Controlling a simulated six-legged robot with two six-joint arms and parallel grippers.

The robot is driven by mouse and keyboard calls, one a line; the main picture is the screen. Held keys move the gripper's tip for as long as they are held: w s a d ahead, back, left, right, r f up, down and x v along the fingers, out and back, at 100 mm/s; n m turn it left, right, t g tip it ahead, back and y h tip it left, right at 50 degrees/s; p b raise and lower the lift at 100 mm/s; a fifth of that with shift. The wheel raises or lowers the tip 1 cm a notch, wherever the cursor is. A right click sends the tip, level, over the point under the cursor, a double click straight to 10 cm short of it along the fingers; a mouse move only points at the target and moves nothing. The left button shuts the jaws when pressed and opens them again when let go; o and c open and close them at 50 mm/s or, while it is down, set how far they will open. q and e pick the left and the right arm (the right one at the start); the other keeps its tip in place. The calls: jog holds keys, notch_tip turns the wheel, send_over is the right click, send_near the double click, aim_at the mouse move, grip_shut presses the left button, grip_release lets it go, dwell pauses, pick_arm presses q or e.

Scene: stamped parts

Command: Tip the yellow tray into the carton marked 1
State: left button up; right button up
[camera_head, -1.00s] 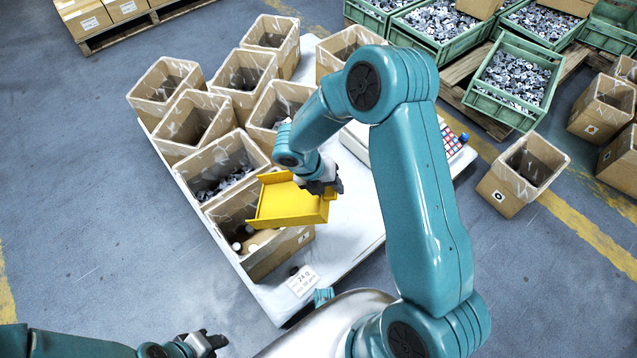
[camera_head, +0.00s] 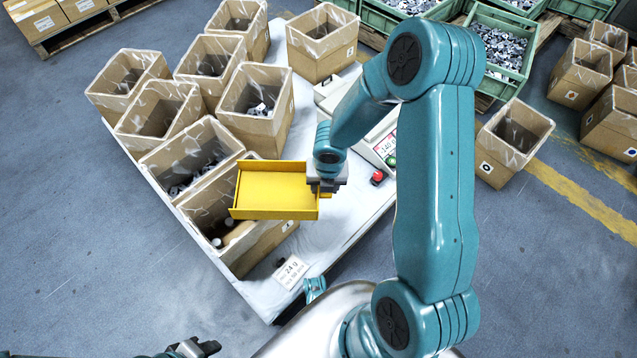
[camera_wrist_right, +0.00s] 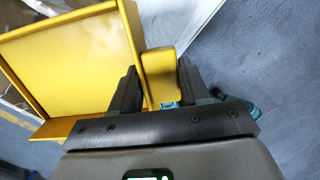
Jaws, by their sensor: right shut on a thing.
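The yellow tray (camera_head: 275,190) is in my right gripper (camera_head: 326,186), above the near end of the table. It looks level and empty, and it partly covers the front carton (camera_head: 262,243). In the right wrist view the fingers (camera_wrist_right: 157,78) close on a tab at the tray's (camera_wrist_right: 70,60) side. Cartons with clear liners stand behind; one (camera_head: 272,128) shows grey parts inside, and another (camera_head: 215,143) also holds grey parts. My left gripper (camera_head: 194,348) is low at the bottom edge, partly cut off, apparently empty.
A scale (camera_head: 384,142) and a red button (camera_head: 377,176) sit right of the tray, partly behind my right arm. A card marked 24 g (camera_head: 291,272) lies at the table's near edge. A separate carton (camera_head: 512,145) stands on the floor at right.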

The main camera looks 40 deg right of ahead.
jog(key=shift+s+d+f, duration=0.1)
jog(key=shift+f, duration=0.25)
jog(key=shift+r, duration=0.1)
notch_tip(320, 180, up, 5)
jog(key=p, duration=0.5)
jog(key=shift+r, duration=0.1)
